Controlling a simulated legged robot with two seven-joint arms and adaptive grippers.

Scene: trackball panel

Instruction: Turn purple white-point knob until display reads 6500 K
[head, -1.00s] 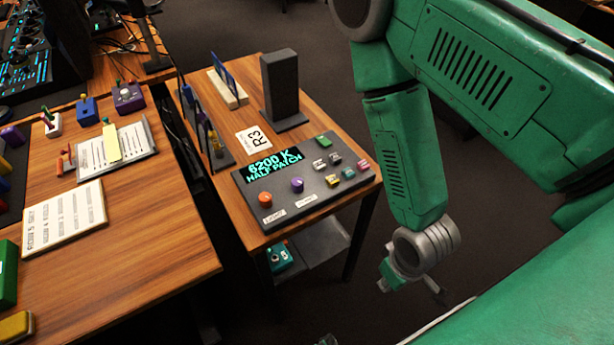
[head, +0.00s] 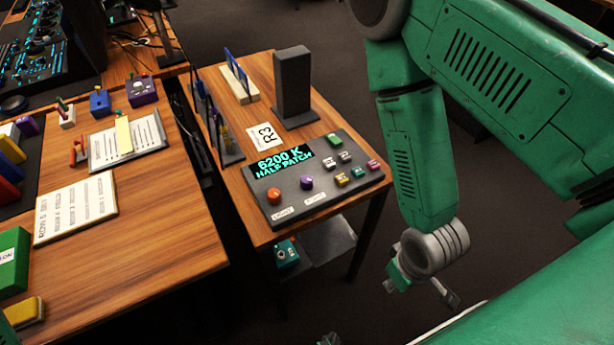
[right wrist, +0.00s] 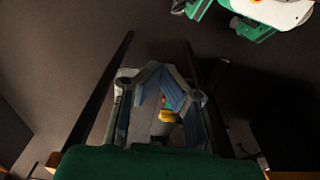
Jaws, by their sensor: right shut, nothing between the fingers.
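The purple knob (head: 306,183) stands on a dark sloped panel (head: 333,201) on the small wooden table. The display (head: 284,161) at the panel's upper left reads "6200 K" and "HALF PATCH" in cyan. My right gripper (head: 418,288) hangs to the right of the table over the dark floor, well apart from the knob and empty. In the right wrist view its blue-padded fingers (right wrist: 160,70) close together toward the tips. The knob is not seen in that view. My left gripper is not clearly in view.
An orange knob (head: 275,195) sits left of the purple one, and several small coloured buttons (head: 342,178) sit to its right. A dark upright block (head: 292,85) stands behind the panel. A larger desk (head: 150,230) with cards and blocks lies left across a narrow gap.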

